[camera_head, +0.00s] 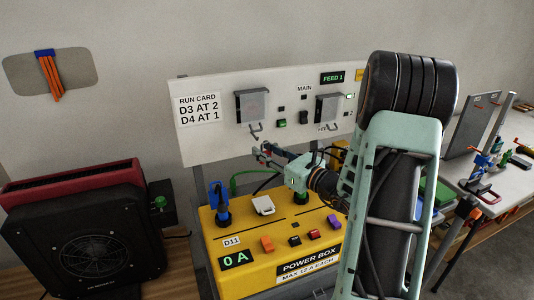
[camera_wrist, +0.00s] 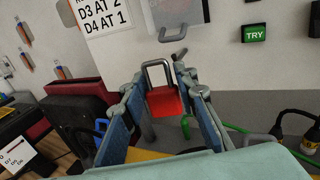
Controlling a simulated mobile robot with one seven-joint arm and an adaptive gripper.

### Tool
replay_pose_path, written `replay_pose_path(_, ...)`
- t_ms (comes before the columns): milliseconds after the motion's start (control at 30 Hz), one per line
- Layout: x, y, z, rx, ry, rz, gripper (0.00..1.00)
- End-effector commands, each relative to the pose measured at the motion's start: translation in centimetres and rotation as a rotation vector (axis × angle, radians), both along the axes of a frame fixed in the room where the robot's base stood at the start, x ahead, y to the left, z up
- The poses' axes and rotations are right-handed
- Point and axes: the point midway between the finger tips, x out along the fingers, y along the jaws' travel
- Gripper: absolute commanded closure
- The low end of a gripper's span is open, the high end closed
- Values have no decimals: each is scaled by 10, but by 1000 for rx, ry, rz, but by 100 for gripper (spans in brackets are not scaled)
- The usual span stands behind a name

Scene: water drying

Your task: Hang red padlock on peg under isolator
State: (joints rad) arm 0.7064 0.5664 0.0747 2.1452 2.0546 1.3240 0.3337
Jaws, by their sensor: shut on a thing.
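The red padlock (camera_wrist: 165,101) is upright between the fingers of my gripper (camera_wrist: 163,95) in the wrist view, its grey shackle pointing up. My gripper is shut on its body. A grey hooked peg (camera_wrist: 173,33) shows just above the shackle in the picture, under the left isolator. The padlock and peg look apart. In the head view, my gripper (camera_head: 268,153) is below and slightly right of that peg (camera_head: 255,127) under the left isolator (camera_head: 252,105). The padlock is too small to make out clearly there. A second isolator (camera_head: 328,106) stands to the right.
The white panel (camera_head: 210,142) carries a run card and a green button (camera_head: 282,123). The yellow power box (camera_head: 222,250) stands below, with a blue plug (camera_head: 220,205) and cables near my gripper. A black fan heater (camera_head: 85,245) is at left.

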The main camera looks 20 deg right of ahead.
Motion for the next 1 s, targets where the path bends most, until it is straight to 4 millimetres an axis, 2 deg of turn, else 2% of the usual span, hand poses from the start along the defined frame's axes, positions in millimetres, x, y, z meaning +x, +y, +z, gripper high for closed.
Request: replay_pose_path(1000, 61, 0, -5, 0, 0, 1, 98)
